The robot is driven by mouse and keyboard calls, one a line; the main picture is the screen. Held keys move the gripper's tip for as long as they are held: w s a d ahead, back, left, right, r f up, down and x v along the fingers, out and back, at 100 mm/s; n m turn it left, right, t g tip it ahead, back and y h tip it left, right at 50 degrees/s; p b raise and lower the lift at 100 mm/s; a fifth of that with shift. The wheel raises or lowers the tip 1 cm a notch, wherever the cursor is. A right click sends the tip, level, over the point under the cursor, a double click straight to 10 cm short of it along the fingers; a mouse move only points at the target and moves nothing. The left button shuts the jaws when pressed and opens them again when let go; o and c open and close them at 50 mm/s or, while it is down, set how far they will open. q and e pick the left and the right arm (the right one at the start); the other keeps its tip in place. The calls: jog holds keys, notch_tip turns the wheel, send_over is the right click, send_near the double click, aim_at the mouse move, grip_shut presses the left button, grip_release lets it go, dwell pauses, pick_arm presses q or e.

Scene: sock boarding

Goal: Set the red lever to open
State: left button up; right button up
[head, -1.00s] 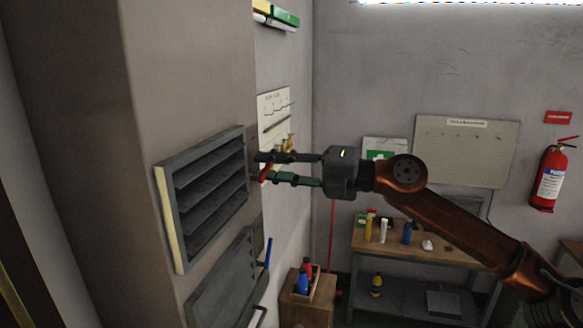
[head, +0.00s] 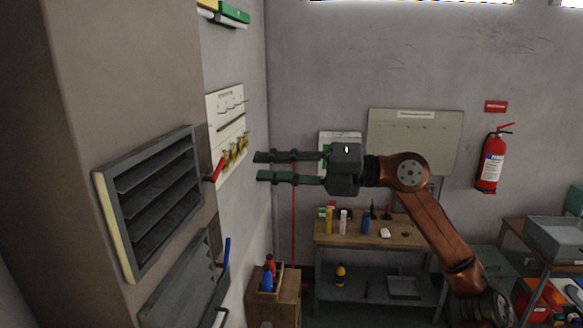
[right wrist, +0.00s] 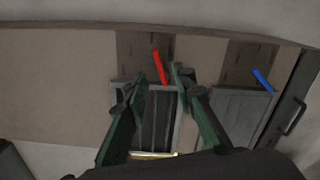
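The red lever (head: 218,169) sticks out from the wall beside the upper louvred vent in the head view, with its free end tilted up. In the right wrist view the red lever (right wrist: 160,66) stands on a dark plate, leaning slightly from upright. My right gripper (head: 259,166) is open and empty, to the right of the lever and clear of it. In the right wrist view the open fingers (right wrist: 159,76) point towards the lever, which shows in the gap beyond their tips. My left gripper is not in view.
A blue lever (head: 226,251) sits lower, beside a second louvred panel (head: 182,283). A white board with brass hooks (head: 228,130) hangs just behind the red lever. A wooden cabinet with bottles (head: 275,300) and a workbench (head: 370,238) stand farther back. The air around the gripper is free.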

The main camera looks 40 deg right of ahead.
jog(key=shift+v, duration=1.3)
